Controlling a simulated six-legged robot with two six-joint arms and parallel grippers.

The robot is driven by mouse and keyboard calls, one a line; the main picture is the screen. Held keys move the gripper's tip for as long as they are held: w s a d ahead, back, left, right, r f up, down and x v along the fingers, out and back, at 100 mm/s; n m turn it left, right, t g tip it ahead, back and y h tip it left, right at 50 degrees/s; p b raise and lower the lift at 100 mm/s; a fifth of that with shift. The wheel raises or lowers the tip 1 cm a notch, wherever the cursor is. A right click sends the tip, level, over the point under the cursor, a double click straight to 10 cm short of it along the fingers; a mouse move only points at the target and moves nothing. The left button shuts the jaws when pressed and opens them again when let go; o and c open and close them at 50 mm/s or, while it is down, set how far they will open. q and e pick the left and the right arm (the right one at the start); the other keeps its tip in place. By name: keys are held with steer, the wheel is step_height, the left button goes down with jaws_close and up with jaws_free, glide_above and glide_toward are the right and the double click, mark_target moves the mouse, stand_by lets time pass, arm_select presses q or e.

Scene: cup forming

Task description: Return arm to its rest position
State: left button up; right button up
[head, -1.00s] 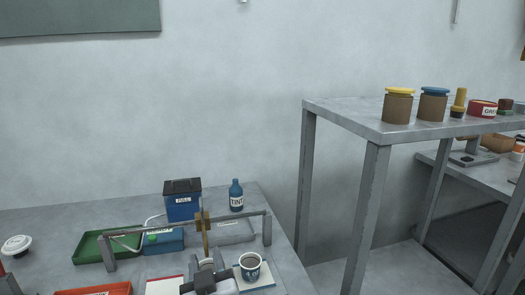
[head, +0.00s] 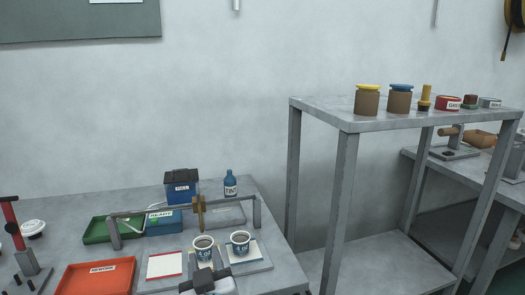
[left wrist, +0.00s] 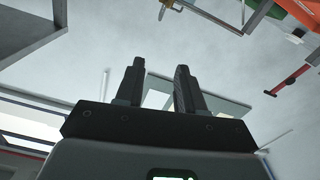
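The gripper appears apart from both cups. My right gripper is in neither view.
A grey bar frame (head: 258,213) with a brass slider (head: 198,212) spans the bench behind the cups. An orange tray (head: 75,282), green tray (head: 99,230), blue bin (head: 181,190) and tint bottle (head: 230,184) surround it. A tall grey shelf (head: 340,118) stands right.

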arm_select(q)
steer(key=s+f+m+g+h+p, duration=0.2)
steer(key=f+g+h+p, duration=0.15)
steer(key=f, duration=0.75)
steer(key=s+f+m+g+h+p, duration=0.15)
steer(key=f+g, duration=0.25)
steer(key=f, duration=0.6)
steer(key=s+f+g+h+p, duration=0.2)
steer(key=s+f+g, duration=0.2)
steer(key=s, duration=0.7)
steer(key=s+f+g+h+p, duration=0.2)
steer(key=s+f+g, duration=0.3)
steer(key=s+f, duration=0.3)
steer(key=s, duration=0.3)
steer(key=shift+a+p, duration=0.3)
steer(key=shift+p, duration=0.1)
